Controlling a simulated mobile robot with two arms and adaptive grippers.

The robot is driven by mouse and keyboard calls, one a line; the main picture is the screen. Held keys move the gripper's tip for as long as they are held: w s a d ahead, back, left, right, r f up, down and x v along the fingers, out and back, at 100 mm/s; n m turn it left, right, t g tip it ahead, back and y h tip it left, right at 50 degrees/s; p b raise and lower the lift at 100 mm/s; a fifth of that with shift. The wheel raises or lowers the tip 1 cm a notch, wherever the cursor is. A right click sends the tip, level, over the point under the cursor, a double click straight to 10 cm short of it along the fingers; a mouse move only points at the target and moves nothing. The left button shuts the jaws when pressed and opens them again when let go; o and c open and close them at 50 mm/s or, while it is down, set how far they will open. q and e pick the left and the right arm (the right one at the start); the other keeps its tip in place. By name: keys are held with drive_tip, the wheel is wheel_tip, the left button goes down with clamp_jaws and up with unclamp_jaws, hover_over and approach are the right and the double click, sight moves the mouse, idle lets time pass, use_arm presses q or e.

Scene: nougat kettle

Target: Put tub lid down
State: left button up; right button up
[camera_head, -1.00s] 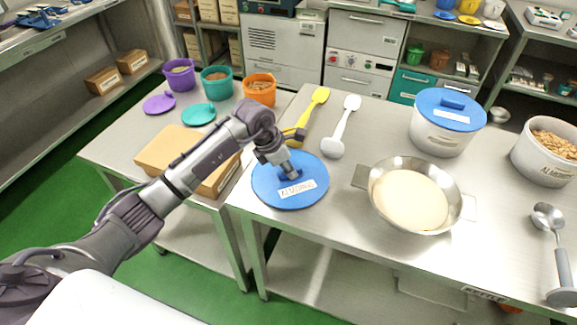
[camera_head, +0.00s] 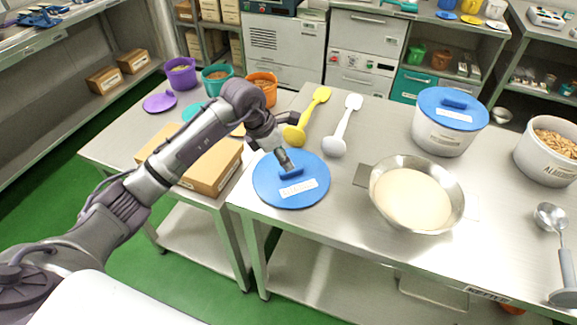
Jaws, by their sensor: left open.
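A round blue tub lid (camera_head: 290,190) with a white label and a raised blue handle lies flat on the steel table (camera_head: 330,240), near its left front edge. My left gripper (camera_head: 288,166) is open just above and behind the lid's handle, and seems apart from it. The open tub of almonds (camera_head: 545,160) stands without a lid at the right. Another white tub (camera_head: 443,138) at the back has its own blue lid on. My right gripper is not in view.
A steel pan of cream-coloured mixture (camera_head: 410,199) stands right of the lid. A yellow spatula (camera_head: 309,115) and a white spatula (camera_head: 345,125) lie behind it. A metal scoop (camera_head: 562,255) lies at the right. A cardboard box (camera_head: 213,175) sits on the left table.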

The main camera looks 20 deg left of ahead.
use_arm(q)
drive_tip(key=v, duration=0.7)
drive_tip(key=shift+b, duration=0.4)
